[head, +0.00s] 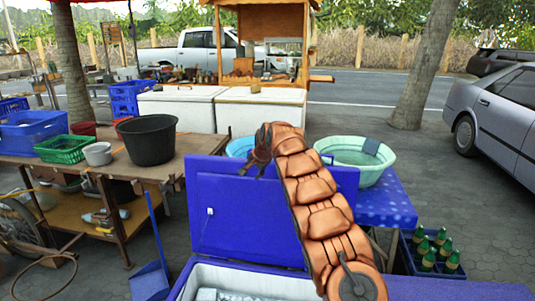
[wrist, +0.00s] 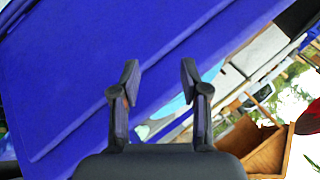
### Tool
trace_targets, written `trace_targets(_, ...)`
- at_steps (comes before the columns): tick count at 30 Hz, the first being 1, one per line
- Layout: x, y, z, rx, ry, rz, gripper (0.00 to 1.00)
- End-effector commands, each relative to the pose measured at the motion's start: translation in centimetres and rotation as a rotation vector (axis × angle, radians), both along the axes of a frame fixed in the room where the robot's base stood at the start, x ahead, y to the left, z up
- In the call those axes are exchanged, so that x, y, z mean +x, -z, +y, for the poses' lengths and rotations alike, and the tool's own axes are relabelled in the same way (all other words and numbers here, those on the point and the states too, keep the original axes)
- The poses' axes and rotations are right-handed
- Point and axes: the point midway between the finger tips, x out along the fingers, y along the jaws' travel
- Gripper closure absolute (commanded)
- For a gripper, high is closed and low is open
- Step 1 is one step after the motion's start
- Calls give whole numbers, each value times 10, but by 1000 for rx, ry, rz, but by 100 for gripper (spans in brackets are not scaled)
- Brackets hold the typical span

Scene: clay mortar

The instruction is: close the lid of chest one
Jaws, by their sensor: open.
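A blue chest with a white inner rim (head: 240,281) stands at the bottom of the head view. Its blue lid (head: 245,220) stands raised behind the opening, and clear or whitish contents show inside. My arm crosses in front of the lid's right part. My gripper (head: 260,150) is at the lid's top edge in the head view, and whether it touches there cannot be told. In the wrist view the gripper (wrist: 159,72) is open with nothing between its fingers, and the blue lid surface (wrist: 90,75) fills the left side.
A wooden table (head: 190,147) with a black bucket (head: 148,140) stands to the left. A green basin (head: 355,158) sits on a blue-covered table behind the lid. A crate of green bottles (head: 432,253) is at the right. Two white chests (head: 260,110) stand behind. Paving at the right is free.

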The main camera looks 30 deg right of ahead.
Motion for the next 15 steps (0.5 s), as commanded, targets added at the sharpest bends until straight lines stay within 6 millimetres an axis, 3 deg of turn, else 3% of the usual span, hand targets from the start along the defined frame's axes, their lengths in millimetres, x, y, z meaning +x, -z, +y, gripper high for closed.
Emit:
trace_targets(7,33,13,-25,139,58,-142,55)
trace_targets(15,48,9,-55,316,128,-317,55)
